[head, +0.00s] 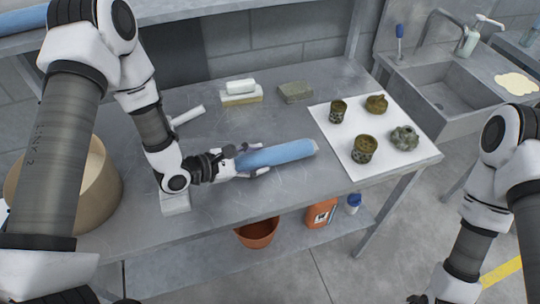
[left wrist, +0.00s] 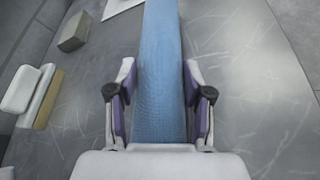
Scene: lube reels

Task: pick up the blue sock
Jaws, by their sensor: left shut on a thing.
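The blue sock (head: 285,153) is a long, tube-like blue thing on the grey workbench (head: 240,205) in the head view. My left gripper (head: 252,161) is shut on its left end, with one finger on each side. In the left wrist view the sock (left wrist: 162,75) runs from between the fingers of my left gripper (left wrist: 160,100) to the top edge. The end nearest the palm is hidden. My right arm is at the right of the head view, but its fingers are not clearly seen.
A white mat (head: 415,155) with several mottled pots lies right of the sock. A white block on a sponge (head: 241,92) and a grey-green block (head: 295,92) lie behind. A tan bucket (head: 100,185) stands at left. A sink (head: 445,100) is at right.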

